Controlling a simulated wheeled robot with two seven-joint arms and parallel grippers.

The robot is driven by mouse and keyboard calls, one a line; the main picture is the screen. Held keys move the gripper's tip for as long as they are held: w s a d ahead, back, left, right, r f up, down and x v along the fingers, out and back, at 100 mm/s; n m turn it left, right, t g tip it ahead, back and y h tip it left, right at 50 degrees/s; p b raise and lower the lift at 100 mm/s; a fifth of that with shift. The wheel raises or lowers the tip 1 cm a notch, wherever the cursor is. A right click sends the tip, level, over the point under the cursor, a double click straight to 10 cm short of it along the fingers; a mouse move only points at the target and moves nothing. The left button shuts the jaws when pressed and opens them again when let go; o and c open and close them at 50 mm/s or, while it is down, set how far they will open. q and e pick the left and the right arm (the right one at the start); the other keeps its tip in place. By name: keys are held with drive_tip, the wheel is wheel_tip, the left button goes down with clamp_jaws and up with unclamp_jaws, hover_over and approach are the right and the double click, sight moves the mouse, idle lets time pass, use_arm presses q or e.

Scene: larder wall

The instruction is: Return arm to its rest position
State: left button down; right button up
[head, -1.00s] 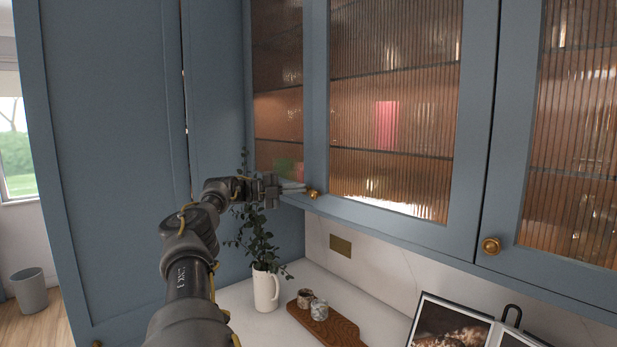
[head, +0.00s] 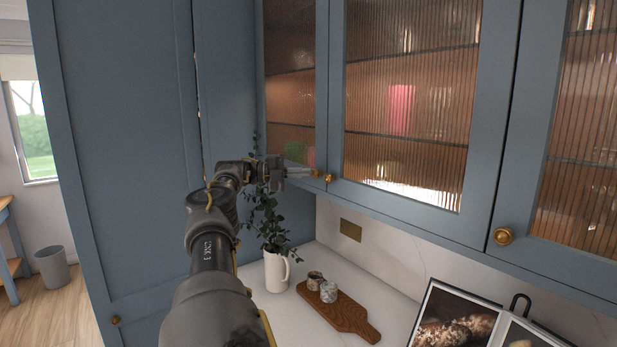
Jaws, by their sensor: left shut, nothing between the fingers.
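My left arm (head: 215,245) reaches up from the bottom of the head view. My left gripper (head: 303,173) is at its far end, in front of the lower edge of the blue wall cabinet (head: 480,130). Its fingers are shut with nothing between them. The tips point right, close beside the left brass knob (head: 315,174); I cannot tell whether they touch it. A second brass knob (head: 329,178) is just to the right. The glazed cabinet doors look closed. My right gripper is not in view.
Below the gripper, a white jug (head: 276,272) with leafy stems (head: 268,225) stands on the counter. A wooden board (head: 345,315) holds two small cups (head: 328,291). An open book (head: 455,322) is at the lower right. A tall blue panel (head: 120,150) stands left of the arm.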

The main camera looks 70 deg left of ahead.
use_arm(q)
drive_tip(key=v, duration=0.5)
drive_tip(key=shift+s, duration=0.1)
idle(0.4)
